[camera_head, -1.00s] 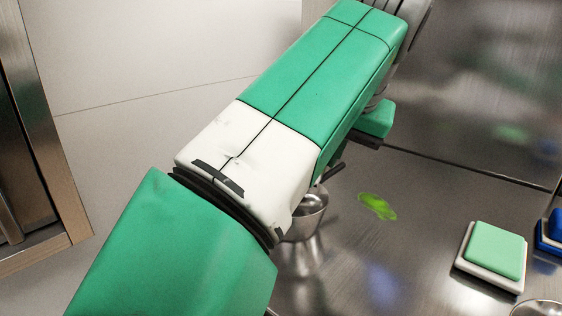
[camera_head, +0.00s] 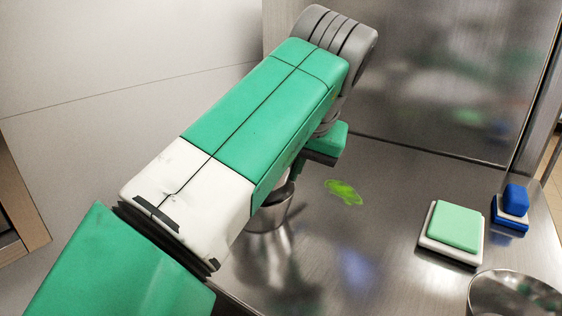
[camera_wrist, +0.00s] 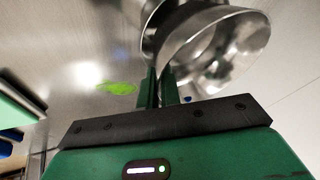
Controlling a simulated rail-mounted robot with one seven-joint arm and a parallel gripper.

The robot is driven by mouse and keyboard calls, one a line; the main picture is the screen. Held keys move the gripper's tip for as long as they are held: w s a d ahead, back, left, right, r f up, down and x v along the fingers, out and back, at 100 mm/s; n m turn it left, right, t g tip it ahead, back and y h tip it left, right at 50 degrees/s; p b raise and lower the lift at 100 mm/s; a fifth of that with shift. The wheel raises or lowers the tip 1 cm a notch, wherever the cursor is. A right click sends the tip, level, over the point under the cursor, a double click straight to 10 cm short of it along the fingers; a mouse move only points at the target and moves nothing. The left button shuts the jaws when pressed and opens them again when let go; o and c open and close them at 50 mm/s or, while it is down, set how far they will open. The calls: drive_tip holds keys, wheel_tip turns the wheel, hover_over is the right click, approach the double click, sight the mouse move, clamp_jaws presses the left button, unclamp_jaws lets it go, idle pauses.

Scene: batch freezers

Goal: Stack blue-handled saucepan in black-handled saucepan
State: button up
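A shiny metal saucepan (camera_head: 270,212) stands on the steel counter, partly hidden behind my arm in the head view. In the head view the fingers are hidden behind my arm. A second metal pan (camera_head: 515,293) is cut off at the lower right corner.
A light green and white pad (camera_head: 452,232) and a blue and white block (camera_head: 511,208) lie on the right of the counter (camera_head: 385,270). A bright green patch (camera_head: 343,192) marks the surface near the saucepan. A steel wall stands behind.

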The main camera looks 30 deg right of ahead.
drive_tip(key=o, duration=0.4)
drive_tip(key=shift+o, duration=0.2)
